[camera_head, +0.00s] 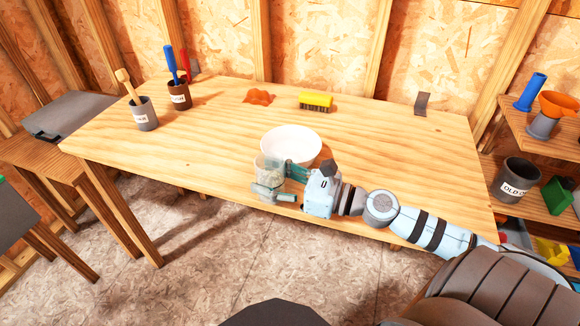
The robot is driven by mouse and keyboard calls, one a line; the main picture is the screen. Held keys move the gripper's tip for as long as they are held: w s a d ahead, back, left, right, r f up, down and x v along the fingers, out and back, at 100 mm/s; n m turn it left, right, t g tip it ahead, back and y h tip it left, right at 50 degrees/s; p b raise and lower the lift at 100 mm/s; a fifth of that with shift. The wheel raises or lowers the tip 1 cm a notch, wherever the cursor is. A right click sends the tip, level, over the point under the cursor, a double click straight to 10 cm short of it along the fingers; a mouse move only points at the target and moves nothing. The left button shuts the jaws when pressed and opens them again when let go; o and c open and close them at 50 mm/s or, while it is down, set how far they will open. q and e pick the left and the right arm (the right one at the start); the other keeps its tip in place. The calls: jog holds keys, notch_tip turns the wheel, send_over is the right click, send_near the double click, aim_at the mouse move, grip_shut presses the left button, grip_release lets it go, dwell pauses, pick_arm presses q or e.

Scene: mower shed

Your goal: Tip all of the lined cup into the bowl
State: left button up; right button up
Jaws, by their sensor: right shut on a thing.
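A white bowl (291,143) stands near the front middle of the wooden table. A clear, pale cup (267,168), which looks like the lined cup, is just in front of the bowl's left side and looks about upright. My right gripper (277,181) is shut on the cup from the right, its fingers at the cup's sides and hiding part of it. The cup overlaps the bowl's near left rim in the picture; I cannot tell whether they touch. The lines and contents are too small to make out. My left gripper is not in view.
The right shelf holds a dark pot (518,177). Table right of the bowl is clear.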

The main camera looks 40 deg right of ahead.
aim_at(275, 156)
jog(key=shift+w+d+f+h+b, duration=0.15)
jog(key=shift+w+d+f+b, duration=0.1)
jog(key=shift+f, duration=0.2)
jog(key=shift+w+d+f+h+b, duration=0.15)
jog(key=shift+d+f+b, duration=0.1)
jog(key=shift+f, duration=0.2)
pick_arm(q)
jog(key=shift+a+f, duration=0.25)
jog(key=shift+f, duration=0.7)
pick_arm(e)
jog(key=shift+r, duration=0.15)
